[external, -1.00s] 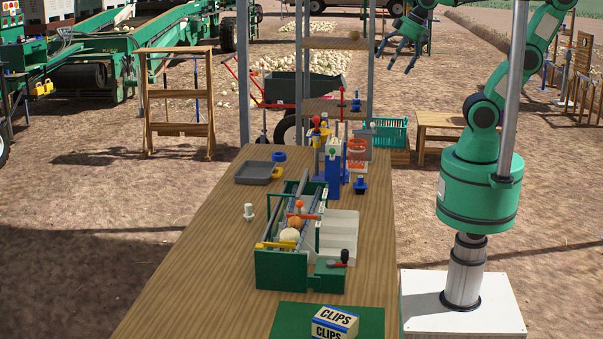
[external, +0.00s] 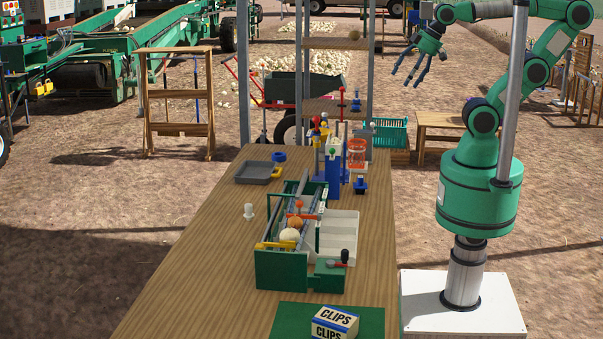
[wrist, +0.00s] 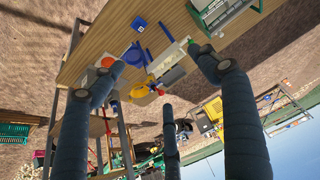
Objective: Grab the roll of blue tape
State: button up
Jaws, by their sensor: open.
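A small roll of blue tape (external: 279,157) lies flat on the far left part of the wooden table, just behind the grey tray. It is small in the external view, and I cannot pick it out surely among the blue items in the wrist view. My gripper (external: 410,77) hangs in the air to the right of the table's far end, well away from the tape. Its dark fingers are spread and empty. In the wrist view the spread fingers of my gripper (wrist: 162,72) frame the table.
A grey tray (external: 250,181) and a yellow item (external: 277,172) are close to the tape. A green-framed rack (external: 268,271) fills the table's middle. Metal shelf posts (external: 367,80) rise behind the table.

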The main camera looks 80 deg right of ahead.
jog(key=shift+w+r, duration=0.1)
jog(key=w+d+r+m+g+p, duration=0.1)
jog(key=w+d+r, duration=0.2)
jog(key=w, duration=0.6)
jog(key=w+d+r+p, duration=0.1)
jog(key=w+d+r, duration=0.15)
jog(key=w, duration=0.75)
jog(key=w+d+f+m+g, duration=0.1)
jog(key=w+d+f, duration=0.3)
jog(key=w, duration=0.5)
jog(key=w+d+f+g, duration=0.1)
jog(key=w+d, duration=0.5)
jog(key=w, duration=0.4)
jog(key=w+d+f+g+p, duration=0.1)
jog(key=w+d+f+p, duration=0.1)
jog(key=w+d+f, duration=1.3)
jog(key=d+f, duration=0.2)
jog(key=f, duration=0.3)
jog(key=w+d+f+m+g, duration=0.1)
jog(key=d+f, duration=0.2)
jog(key=f, duration=0.4)
jog(key=w+d+f+p, duration=0.1)
jog(key=w+d+f, duration=0.1)
jog(key=d+f, duration=0.2)
notch_tip(320, 180, down, 3)
jog(key=shift+f+m+g, duration=0.2)
jog(key=shift+m+g, duration=0.1)
